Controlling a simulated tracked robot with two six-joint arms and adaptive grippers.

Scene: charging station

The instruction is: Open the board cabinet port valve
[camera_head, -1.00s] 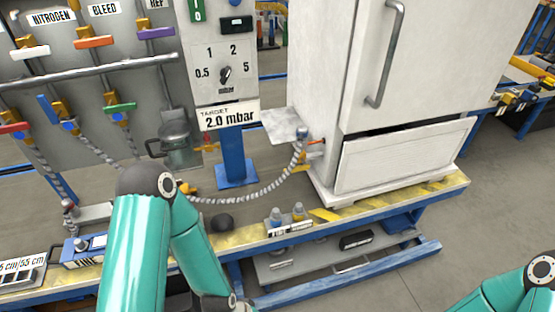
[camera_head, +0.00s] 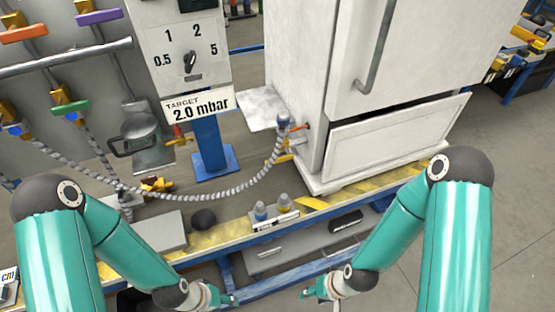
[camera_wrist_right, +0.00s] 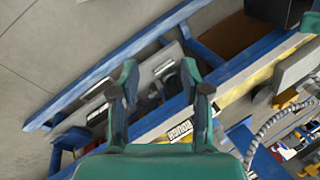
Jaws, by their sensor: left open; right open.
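The white board cabinet (camera_head: 300,60) stands at the right of the bench in the head view. On its left side, low down, is a port where the grey corrugated hose (camera_head: 225,195) ends. A small valve with an orange-red handle (camera_head: 300,127) sticks out there. My left gripper (camera_head: 228,300) is low in the head view, in front of the bench and well apart from the valve. My right gripper (camera_head: 312,292) is to its right, also apart from the valve. In the right wrist view my right gripper (camera_wrist_right: 163,85) is open with nothing between its fingers.
A dial panel (camera_head: 185,50) with a "TARGET 2.0 mbar" sign stands left of the cabinet on a blue post. Small bottles (camera_head: 272,208) and a dark ball (camera_head: 204,219) are near the bench's front edge. A blue-framed lower shelf (camera_head: 285,255) lies below.

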